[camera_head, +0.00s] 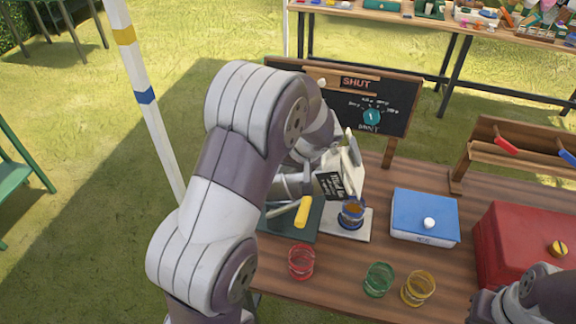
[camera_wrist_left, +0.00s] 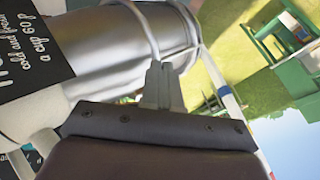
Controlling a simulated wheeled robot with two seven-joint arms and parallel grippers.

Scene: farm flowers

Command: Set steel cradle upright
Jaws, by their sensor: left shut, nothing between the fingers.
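A steel can-like body (camera_wrist_left: 140,40), which I take to be part of the steel cradle, lies tilted across the left wrist view. A thin metal bar crosses it. A black label with white writing (camera_wrist_left: 35,48) is on its pale side; that label also shows in the head view (camera_head: 331,186). My left gripper (camera_wrist_left: 160,75) is shut and empty, its fingertips close to the steel body and bar; contact is unclear. In the head view my left arm hides much of the cradle. A blue-banded glass (camera_head: 351,215) with amber contents stands just below the label.
Red (camera_head: 301,262), green (camera_head: 378,280) and yellow (camera_head: 418,289) banded glasses stand along the table front. A blue box (camera_head: 425,217) and a red box (camera_head: 525,245) stand to the right. A blackboard (camera_head: 395,100) reading SHUT stands behind. A yellow handle (camera_head: 302,212) shows beside my arm.

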